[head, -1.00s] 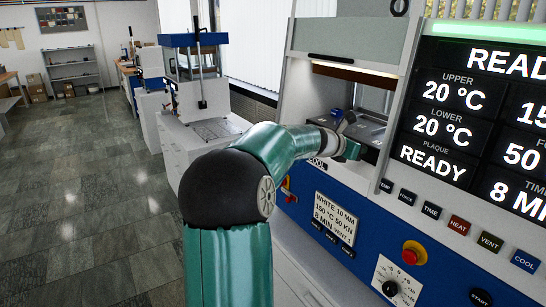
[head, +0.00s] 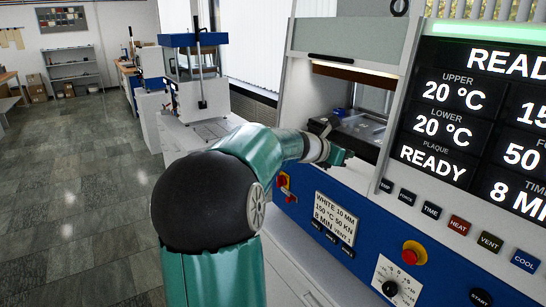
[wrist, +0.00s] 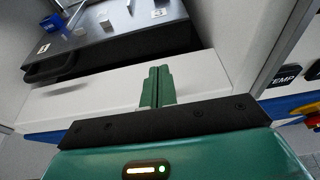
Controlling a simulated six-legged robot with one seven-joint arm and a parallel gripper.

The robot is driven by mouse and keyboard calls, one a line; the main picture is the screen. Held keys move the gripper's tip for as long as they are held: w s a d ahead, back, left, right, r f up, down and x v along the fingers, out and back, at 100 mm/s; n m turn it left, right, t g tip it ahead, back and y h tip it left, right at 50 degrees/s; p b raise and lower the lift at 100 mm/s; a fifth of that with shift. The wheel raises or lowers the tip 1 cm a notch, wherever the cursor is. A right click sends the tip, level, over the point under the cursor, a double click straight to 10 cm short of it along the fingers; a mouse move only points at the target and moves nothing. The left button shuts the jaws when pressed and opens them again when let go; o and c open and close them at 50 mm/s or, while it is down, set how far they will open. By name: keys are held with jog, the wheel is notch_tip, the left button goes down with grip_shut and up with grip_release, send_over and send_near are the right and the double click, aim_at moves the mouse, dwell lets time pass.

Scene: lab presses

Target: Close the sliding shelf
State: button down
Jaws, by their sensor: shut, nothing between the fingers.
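The sliding shelf (head: 368,146) is a dark plate low inside the press opening, partly hidden by my arm in the head view. In the wrist view, the shelf (wrist: 125,28) has a dark front face with a handle (wrist: 60,68) at its left. Its front lies behind a white ledge (wrist: 105,88). My gripper (wrist: 157,72) is shut and empty, its green fingers over the ledge and pointing at the shelf front. Whether the fingertips touch the shelf is hard to tell. In the head view, my gripper (head: 346,156) is at the opening's front.
The press has a raised light-coloured hood (head: 350,42) above the opening. A display panel (head: 480,130) stands to the right, with buttons and a red knob (head: 414,253) below. Small items lie on the shelf top. Another press (head: 195,75) stands at left; the floor there is clear.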

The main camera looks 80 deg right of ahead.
jog(key=w+a, duration=0.3)
jog(key=a, duration=0.1)
jog(key=shift+w+a, duration=0.1)
jog(key=shift+w, duration=0.25)
dwell(0.5)
